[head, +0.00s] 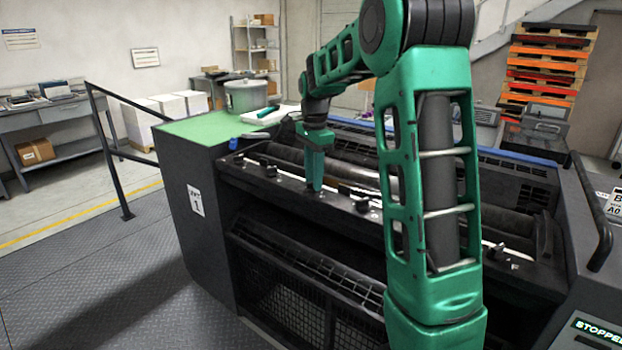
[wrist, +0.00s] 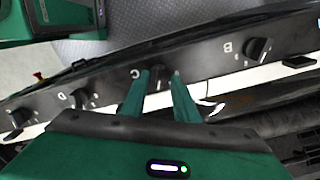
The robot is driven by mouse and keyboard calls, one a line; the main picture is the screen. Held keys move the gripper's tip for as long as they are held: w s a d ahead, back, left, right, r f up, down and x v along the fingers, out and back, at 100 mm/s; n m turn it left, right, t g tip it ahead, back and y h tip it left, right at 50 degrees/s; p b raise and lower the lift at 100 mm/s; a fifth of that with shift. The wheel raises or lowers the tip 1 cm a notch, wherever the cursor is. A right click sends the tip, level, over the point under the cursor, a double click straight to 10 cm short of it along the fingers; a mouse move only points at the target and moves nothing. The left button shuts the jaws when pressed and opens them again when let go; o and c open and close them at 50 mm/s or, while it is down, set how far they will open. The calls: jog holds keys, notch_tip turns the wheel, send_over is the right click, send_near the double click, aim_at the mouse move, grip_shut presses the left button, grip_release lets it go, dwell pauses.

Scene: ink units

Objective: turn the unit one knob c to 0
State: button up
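Unit one (head: 195,245), a dark machine with a "1" label on its side, stands in front of me. Its knob strip runs along the top front edge. In the wrist view, black knob c (wrist: 159,79) sits beside the letter C, between my gripper's (wrist: 161,74) two green fingers. The fingers are apart, with one on each side of the knob. Whether they touch it is hard to tell. The knob's pointer and scale cannot be read. In the head view my gripper (head: 315,186) points down at the strip and hides the knob.
Knob B (wrist: 258,49) is to the right of knob c in the wrist view, and knob D (wrist: 82,99) is to the left. Rollers lie behind the strip. A pot (head: 246,96) stands on the green top (head: 205,126). A black railing (head: 118,160) stands at the left.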

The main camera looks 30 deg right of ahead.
grip_shut()
jog(key=n, duration=0.4)
jog(key=shift+w+n, duration=0.15)
jog(key=shift+n, duration=0.25)
jog(key=n, duration=0.5)
jog(key=shift+w+a+r+n, duration=0.1)
jog(key=shift+w+n, duration=0.05)
jog(key=shift+n, duration=0.15)
jog(key=n, duration=0.9)
jog(key=shift+a, duration=0.1)
jog(key=shift+n, duration=0.4)
